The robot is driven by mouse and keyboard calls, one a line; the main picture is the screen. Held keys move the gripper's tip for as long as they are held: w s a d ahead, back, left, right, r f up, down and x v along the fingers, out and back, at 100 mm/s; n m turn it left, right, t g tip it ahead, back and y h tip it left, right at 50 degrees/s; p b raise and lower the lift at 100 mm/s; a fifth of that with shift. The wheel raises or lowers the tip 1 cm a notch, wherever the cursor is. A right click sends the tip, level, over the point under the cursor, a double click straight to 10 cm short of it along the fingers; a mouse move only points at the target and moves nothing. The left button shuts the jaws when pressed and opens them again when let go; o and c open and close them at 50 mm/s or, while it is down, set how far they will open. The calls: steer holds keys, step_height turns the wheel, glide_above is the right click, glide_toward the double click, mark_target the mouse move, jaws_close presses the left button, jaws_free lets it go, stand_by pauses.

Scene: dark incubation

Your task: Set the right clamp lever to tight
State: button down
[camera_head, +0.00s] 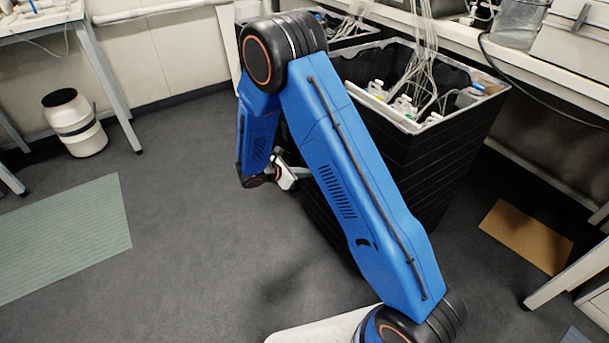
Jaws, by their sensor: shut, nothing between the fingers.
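My blue arm reaches across the middle of the view and bends down on its far side. My gripper (288,178) is small and partly hidden by the arm, low beside the left side of a tall black bin (420,165). It is shut and empty. Several clear tubes hang into the bin, with white and green fittings (404,106) and a blue-tipped piece (477,88) inside. I cannot make out the right clamp lever or its setting; the arm covers part of the bin.
A white drum (75,122) stands at the left by a table leg. A green mat (62,238) and an orange-brown mat (526,236) lie on the floor.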

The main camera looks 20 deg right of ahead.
steer(key=shift+w+r+n+g+h, duration=0.1)
steer(key=shift+r+n+g+h, duration=0.1)
steer(key=shift+r+n+g, duration=0.55)
steer(key=shift+w+r+n+g+h, duration=0.15)
steer(key=shift+r+n+g, duration=0.3)
steer(key=shift+r, duration=0.7)
step_height(320, 180, down, 4)
steer(key=s, duration=0.2)
steer(key=w+v, duration=0.1)
steer(key=v, duration=0.9)
steer(key=shift+a, duration=0.3)
